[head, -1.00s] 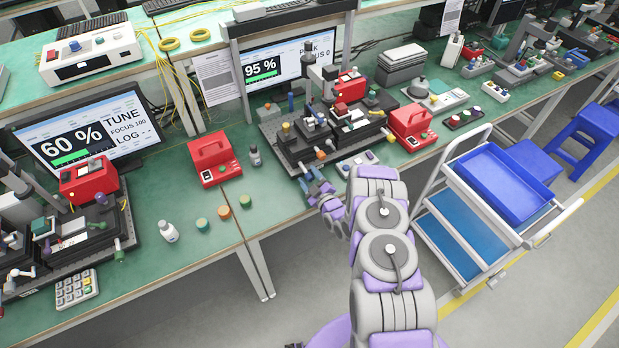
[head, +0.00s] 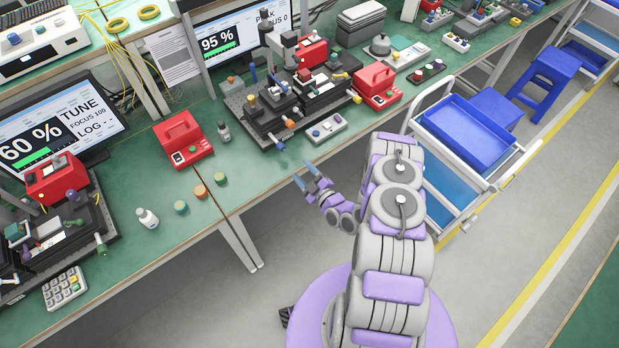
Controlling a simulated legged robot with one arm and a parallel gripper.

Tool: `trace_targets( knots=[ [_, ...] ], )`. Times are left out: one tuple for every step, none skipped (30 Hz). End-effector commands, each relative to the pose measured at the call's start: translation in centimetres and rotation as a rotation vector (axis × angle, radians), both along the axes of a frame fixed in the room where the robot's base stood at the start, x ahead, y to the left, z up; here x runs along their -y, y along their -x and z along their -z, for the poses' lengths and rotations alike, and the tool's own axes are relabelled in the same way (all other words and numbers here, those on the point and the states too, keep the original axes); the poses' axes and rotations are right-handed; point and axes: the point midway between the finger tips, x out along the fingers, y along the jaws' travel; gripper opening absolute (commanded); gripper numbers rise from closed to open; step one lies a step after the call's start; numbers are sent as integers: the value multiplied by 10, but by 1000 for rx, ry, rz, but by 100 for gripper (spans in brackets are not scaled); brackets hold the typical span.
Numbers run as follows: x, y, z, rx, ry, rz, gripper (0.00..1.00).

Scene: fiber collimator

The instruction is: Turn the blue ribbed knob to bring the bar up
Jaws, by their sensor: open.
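The collimator stage (head: 262,132) stands on the green bench, with several small coloured knobs. A blue knob (head: 279,145) sticks out at its front edge, towards my arm; its ribs are too small to make out. The monitor (head: 222,43) behind the stage reads 95 %, with a green bar under the number. My gripper (head: 305,174) is open and empty, its two blue fingertips apart. It is at the bench's front edge, below and right of the blue knob in the head view, and clear of it.
A red case (head: 183,139) and a white bottle (head: 223,131) stand left of the stage. Another red case (head: 377,86) and a small button panel (head: 326,128) are on its right. A second monitor (head: 50,128) reads 60 %. A cart with a blue tray (head: 468,133) stands right of my arm.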

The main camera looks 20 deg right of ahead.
Motion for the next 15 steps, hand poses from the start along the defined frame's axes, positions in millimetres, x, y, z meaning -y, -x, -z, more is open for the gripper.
trace_targets(
  knots=[
    [3,7,-1,-2,-2,3,57],
    [5,10,-1,-2,-2,3,57],
    [6,14,0,-2,-1,3,57],
    [6,17,0,-2,0,1,57],
    [7,19,0,-3,0,2,57],
    [8,22,0,-2,0,1,57],
    [8,24,0,-2,-1,0,57],
    [9,26,0,-2,-1,0,57],
    [9,28,0,-1,0,0,57],
    [9,29,0,-1,0,0,57],
    [9,30,0,-1,0,-1,57],
    [9,31,0,-1,0,-1,57],
    [9,31,0,-1,0,-2,57],
    [9,31,0,0,0,-2,57],
    [9,32,0,0,0,-2,57]
  ],
)
